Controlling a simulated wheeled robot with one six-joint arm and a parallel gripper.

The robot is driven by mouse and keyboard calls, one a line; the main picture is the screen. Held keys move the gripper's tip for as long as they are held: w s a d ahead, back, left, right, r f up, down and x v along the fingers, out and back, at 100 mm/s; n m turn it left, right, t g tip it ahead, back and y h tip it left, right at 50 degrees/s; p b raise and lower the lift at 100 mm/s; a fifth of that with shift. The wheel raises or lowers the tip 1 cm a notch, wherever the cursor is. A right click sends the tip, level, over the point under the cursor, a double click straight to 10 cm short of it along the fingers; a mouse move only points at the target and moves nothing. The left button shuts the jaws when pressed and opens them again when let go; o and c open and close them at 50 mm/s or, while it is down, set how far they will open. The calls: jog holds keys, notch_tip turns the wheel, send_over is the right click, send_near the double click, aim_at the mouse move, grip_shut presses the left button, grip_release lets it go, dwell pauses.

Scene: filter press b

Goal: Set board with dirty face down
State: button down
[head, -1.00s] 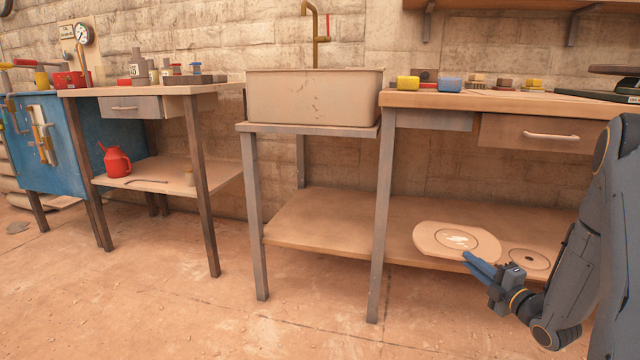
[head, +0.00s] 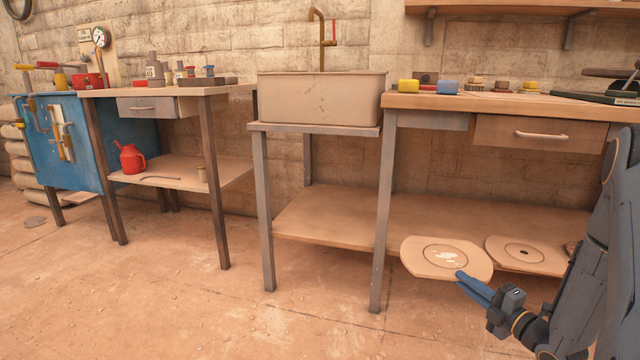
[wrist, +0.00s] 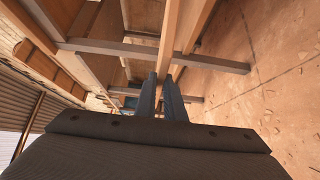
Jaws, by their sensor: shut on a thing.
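A pale round-ended board (head: 414,258) is held out flat, low in front of the bench on the right in the head view. Its upper face carries a ring and a whitish smeared patch in the middle; its underside is hidden. My gripper (head: 463,278) is shut on the board's near right edge. In the wrist view the two fingers (wrist: 161,90) close on a tan edge that looks like the board seen edge-on.
A second board (head: 505,249) with a ring and a dark centre hole is on the lower shelf (head: 330,217). A stone sink (head: 320,98) stands on a metal frame left of the bench (head: 440,101). Bench legs are near the board. The floor (head: 180,310) in front is clear.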

jog(key=s+a+r+n+g+y+p, duration=0.35)
jog(key=s+a+n+g+y, duration=0.3)
jog(key=s+a, duration=1.35)
jog(key=w+d+r+m+t+h+p, duration=0.1)
jog(key=w+r+m+t+h+p, duration=0.3)
jog(key=r+p, duration=0.65)
jog(key=w+r+m+t+h+p, duration=0.2)
jog(key=w+r+p, duration=0.4)
jog(key=r+p, duration=0.4)
notch_tip(320, 180, up, 25)
jog(key=w+m+t+h+p, duration=0.25)
jog(key=m+h+p, duration=0.4)
jog(key=p, duration=1.05)
jog(key=s+f, duration=0.4)
jog(key=f, duration=0.3)
jog(key=s+f+n+h, duration=0.1)
jog(key=s+f, duration=0.3)
jog(key=f, duration=0.4)
jog(key=shift+f, duration=0.25)
jog(key=shift+w, duration=0.1)
